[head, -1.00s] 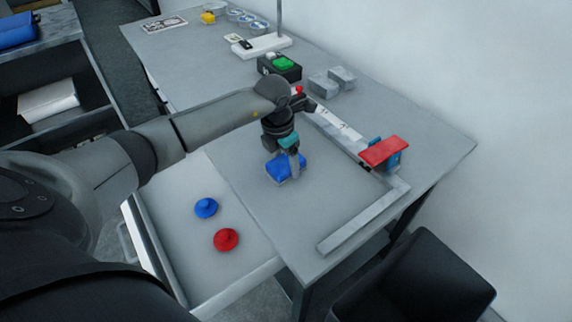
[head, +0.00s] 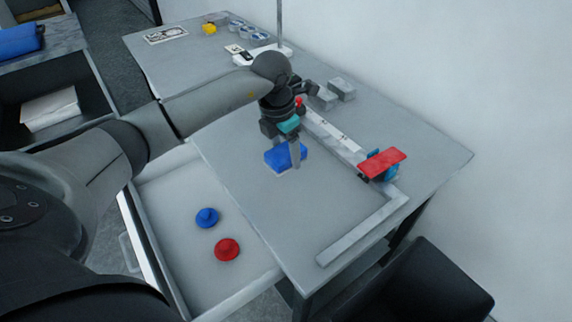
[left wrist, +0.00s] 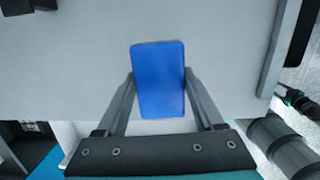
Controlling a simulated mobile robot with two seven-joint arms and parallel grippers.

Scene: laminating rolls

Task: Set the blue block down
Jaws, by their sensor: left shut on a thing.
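The blue block (head: 279,157) is held between the fingers of my left gripper (head: 293,153), over the bare grey table top (head: 235,150) near its drawer-side edge. In the left wrist view the block (left wrist: 158,80) shows as a blue rectangle, slightly tilted, with a finger of the left gripper (left wrist: 159,92) against each side. Plain grey surface lies behind it. I cannot tell clearly whether its underside touches the table. My right gripper is not in view.
An L-shaped pale rail (head: 362,228) borders the work area, with a red plate (head: 382,163) on a blue piece at its corner. An open drawer (head: 165,195) holds a blue knob (head: 207,217) and a red knob (head: 227,249). Grey blocks (head: 341,90) stand behind.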

